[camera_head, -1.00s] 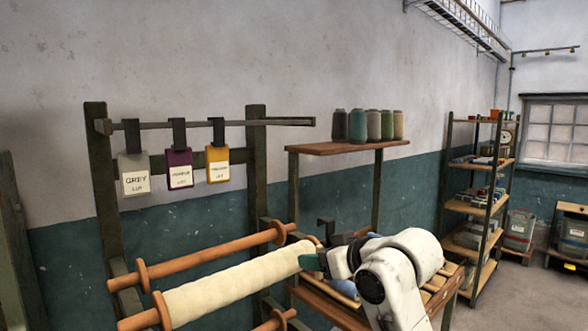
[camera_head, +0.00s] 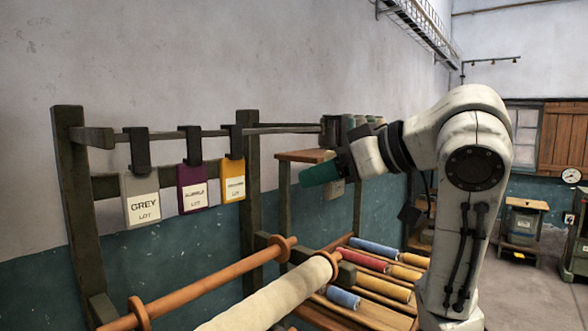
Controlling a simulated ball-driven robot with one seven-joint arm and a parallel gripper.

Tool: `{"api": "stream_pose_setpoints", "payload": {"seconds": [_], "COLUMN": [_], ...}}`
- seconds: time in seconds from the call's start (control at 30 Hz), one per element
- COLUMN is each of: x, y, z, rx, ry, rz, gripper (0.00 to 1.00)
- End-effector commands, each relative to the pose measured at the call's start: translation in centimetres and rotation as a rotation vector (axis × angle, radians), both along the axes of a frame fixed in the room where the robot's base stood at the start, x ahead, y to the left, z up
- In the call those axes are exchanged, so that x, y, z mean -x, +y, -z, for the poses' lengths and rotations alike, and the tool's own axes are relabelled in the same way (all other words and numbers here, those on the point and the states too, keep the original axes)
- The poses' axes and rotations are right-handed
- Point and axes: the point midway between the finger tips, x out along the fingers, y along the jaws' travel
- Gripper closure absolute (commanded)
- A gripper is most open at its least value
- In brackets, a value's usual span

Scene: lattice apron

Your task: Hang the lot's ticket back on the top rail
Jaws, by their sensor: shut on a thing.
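Three tickets hang by dark hooks on the top rail (camera_head: 285,129): a grey one (camera_head: 142,207), a purple one (camera_head: 193,196) and a yellow one (camera_head: 233,187). The rail is bare to the right of the yellow ticket.
Wooden rollers (camera_head: 215,282) and a cream cloth roll (camera_head: 280,300) lie below the rail. Several coloured rolls (camera_head: 375,262) lie on the bench at lower right. Bare wall is above the rail.

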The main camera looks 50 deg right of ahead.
Motion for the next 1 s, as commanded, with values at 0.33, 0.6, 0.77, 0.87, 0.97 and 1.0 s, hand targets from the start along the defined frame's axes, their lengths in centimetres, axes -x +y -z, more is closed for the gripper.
{"api": "stream_pose_setpoints", "payload": {"seconds": [0.33,0.6,0.77,0.87,0.97,1.0], "x": [-1.0,-2.9,-4.1,-4.8,-5.6,-5.8], "y": [0.1,0.2,0.3,0.3,0.3,0.3], "z": [-0.2,-0.2,-0.2,-0.2,-0.3,-0.3], "rx": [-0.001,-0.001,-0.001,0.000,-0.001,-0.001], "ry": [0.001,0.001,0.000,0.001,0.000,0.001], "rz": [0.000,0.001,0.000,0.002,0.001,0.001], "gripper": [0.77,0.77,0.77,0.77,0.77,0.77]}}
